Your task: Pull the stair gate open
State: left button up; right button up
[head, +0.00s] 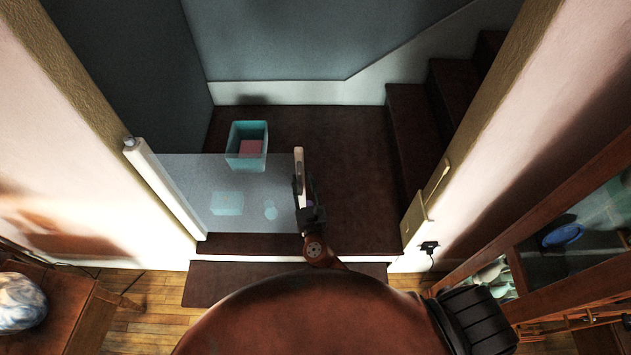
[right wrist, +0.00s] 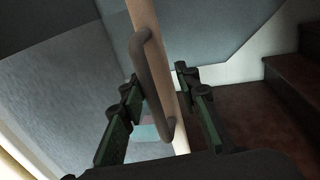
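The stair gate is a translucent grey mesh (head: 190,178) stretched from a white post (head: 165,190) on the left wall to a pale upright end bar (head: 299,162) near the middle of the opening. It spans only the left part of the opening. My right gripper (head: 308,192) is at the end bar. In the right wrist view, its two fingers (right wrist: 158,80) stand on either side of the bar's brown loop handle (right wrist: 152,75), with a gap visible on the right finger's side. The mesh also shows there (right wrist: 65,85). My left gripper is not in view.
Behind the mesh, a teal bin (head: 246,158) with a pink thing inside stands on the dark landing. Brown stairs (head: 412,120) rise at the right. A cream catch plate (head: 414,218) is on the right wall. A wooden table (head: 70,305) is lower left, a glass-fronted cabinet (head: 530,255) lower right.

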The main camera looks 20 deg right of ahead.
jog(key=shift+d, duration=0.25)
jog(key=shift+s, duration=0.2)
jog(key=s+a, duration=0.1)
jog(key=s, duration=0.7)
jog(key=shift+s+a, duration=0.2)
jog(key=shift+s, duration=0.1)
dwell(0.4)
dwell(0.4)
